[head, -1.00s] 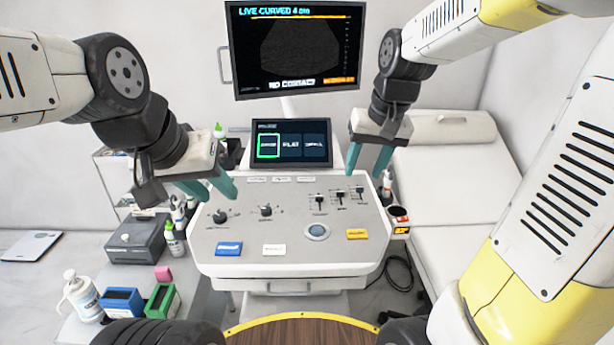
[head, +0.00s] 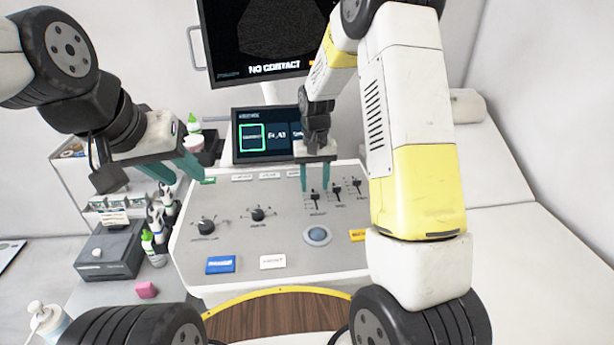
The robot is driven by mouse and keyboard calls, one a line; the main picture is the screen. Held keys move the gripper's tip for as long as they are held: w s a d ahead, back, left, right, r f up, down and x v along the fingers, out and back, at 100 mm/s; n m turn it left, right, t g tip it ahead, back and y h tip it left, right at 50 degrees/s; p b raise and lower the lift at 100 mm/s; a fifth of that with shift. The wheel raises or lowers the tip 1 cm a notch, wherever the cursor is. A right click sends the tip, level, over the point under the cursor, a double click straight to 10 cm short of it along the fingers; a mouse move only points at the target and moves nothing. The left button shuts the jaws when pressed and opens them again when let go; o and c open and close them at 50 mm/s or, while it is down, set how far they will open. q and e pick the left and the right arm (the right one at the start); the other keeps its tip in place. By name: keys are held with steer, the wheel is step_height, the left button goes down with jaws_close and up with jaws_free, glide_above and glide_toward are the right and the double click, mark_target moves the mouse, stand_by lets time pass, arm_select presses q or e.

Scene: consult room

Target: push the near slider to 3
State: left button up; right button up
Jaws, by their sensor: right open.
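Three black sliders stand in slots at the right of the grey control panel (head: 285,240). The leftmost and nearest slider (head: 315,196) has its knob near the upper part of its slot. The middle slider (head: 337,189) and the far slider (head: 358,184) stand to its right. My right gripper (head: 316,184) points down with its teal fingers apart, one on each side of the near slider in the picture. I cannot tell whether they touch it. The scale marks are too small to read. My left gripper (head: 181,174) is open and empty over the panel's left edge.
Two knobs (head: 206,225) (head: 258,214), a trackball (head: 317,235) and blue (head: 220,265) and white (head: 272,261) buttons share the panel. A small screen (head: 266,134) stands behind it. Bottles stand at the left; a couch (head: 535,260) is at the right.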

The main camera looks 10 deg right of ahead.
mark_target(315, 196)
steer(key=shift+f, duration=1.3)
jaws_close()
stand_by(0.5)
